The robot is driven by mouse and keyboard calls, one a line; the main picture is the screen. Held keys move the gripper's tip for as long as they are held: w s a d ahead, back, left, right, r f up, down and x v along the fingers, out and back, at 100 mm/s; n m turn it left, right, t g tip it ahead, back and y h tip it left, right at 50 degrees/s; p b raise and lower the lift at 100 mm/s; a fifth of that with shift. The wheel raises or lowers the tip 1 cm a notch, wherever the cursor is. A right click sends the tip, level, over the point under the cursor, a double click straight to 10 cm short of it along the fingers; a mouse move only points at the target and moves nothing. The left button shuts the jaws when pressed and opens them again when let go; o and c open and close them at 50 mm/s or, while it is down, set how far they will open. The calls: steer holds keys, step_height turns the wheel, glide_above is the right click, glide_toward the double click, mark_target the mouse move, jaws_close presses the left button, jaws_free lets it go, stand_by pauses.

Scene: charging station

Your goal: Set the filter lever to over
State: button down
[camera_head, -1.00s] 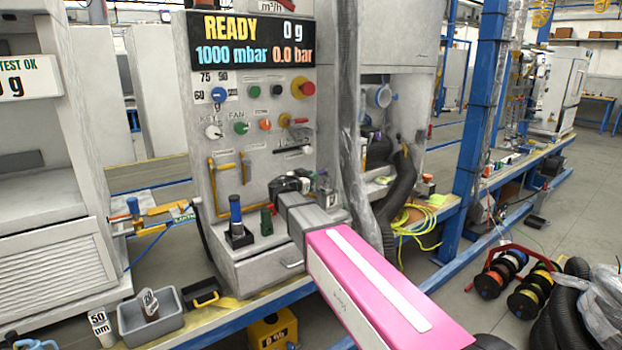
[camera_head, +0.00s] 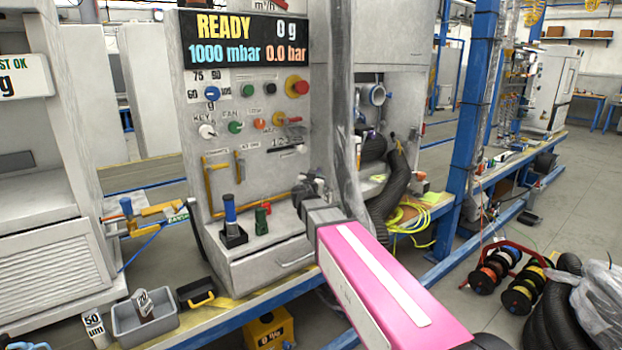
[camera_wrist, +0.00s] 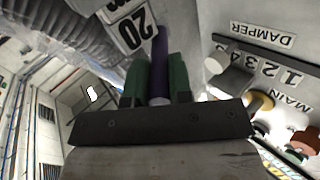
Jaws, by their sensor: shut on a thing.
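My gripper (camera_head: 314,187) is in front of the right edge of the grey control panel in the head view. In the wrist view its two green finger pads (camera_wrist: 158,78) are shut on a purple lever handle (camera_wrist: 161,45), one pad on each side. No label naming this handle as the filter lever is readable. A white tag reading 20 (camera_wrist: 135,27) is beside the handle's far end in the wrist view. My gripper and wrist hide most of the lever and its mount in the head view.
A grey damper handle (camera_wrist: 229,76) and the main valve stand close to the right of my fingers in the wrist view. A ribbed grey hose (camera_wrist: 60,32) is at the upper left. Yellow pipes (camera_head: 209,182) and a blue-handled lever (camera_head: 230,212) are left of my gripper.

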steer(key=shift+s+d+n+y, duration=0.15)
steer(key=shift+d+n+y, duration=0.15)
steer(key=shift+n+y, duration=0.15)
steer(key=c, duration=1)
jaws_free()
steer(key=shift+c, duration=0.2)
steer(key=v, duration=1)
steer(key=shift+s, duration=0.4)
